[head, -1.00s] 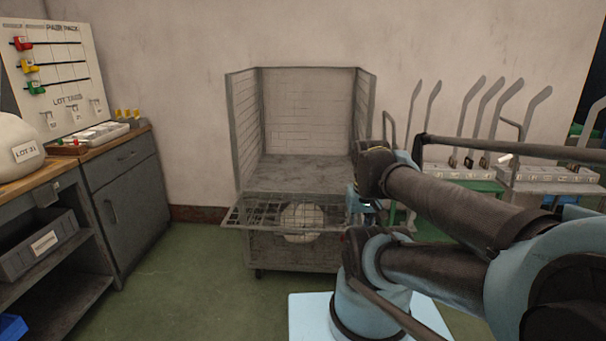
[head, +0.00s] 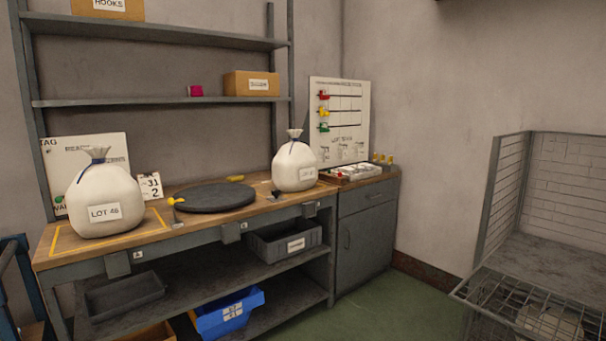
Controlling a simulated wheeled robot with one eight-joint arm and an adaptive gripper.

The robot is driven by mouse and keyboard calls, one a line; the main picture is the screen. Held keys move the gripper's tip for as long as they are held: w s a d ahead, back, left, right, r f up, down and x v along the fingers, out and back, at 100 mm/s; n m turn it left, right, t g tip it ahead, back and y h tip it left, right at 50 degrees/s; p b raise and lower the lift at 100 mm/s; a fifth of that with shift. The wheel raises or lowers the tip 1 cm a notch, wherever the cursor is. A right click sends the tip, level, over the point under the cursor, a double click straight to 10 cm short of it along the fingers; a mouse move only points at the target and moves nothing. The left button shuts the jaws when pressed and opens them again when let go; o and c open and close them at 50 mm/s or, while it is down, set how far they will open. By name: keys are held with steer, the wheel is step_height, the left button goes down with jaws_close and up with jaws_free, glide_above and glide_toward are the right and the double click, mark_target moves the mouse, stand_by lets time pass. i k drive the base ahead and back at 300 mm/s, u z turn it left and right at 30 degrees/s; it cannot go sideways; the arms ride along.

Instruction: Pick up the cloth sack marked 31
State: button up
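A tied white cloth sack (head: 294,166) stands upright at the right end of the workbench (head: 190,240). Its label is too small to read fully now; a second ago a sack at this end read LOT 31. A second tied white sack (head: 104,200), labelled LOT 46, stands at the left end inside a yellow outline. A small card (head: 150,187) reading 31 and 2 stands behind it. My gripper and arm are out of view.
A dark round plate (head: 215,197) lies between the sacks. A grey cabinet (head: 368,228) with a tag board (head: 339,120) adjoins the bench. A wire cage cart (head: 508,195) stands at right, a pale object (head: 550,322) low inside it. Green floor lies open before the cabinet.

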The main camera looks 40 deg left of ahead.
mark_target(294, 168)
steer(key=u, duration=1.75)
steer(key=i, duration=2.55)
steer(key=z, duration=0.15)
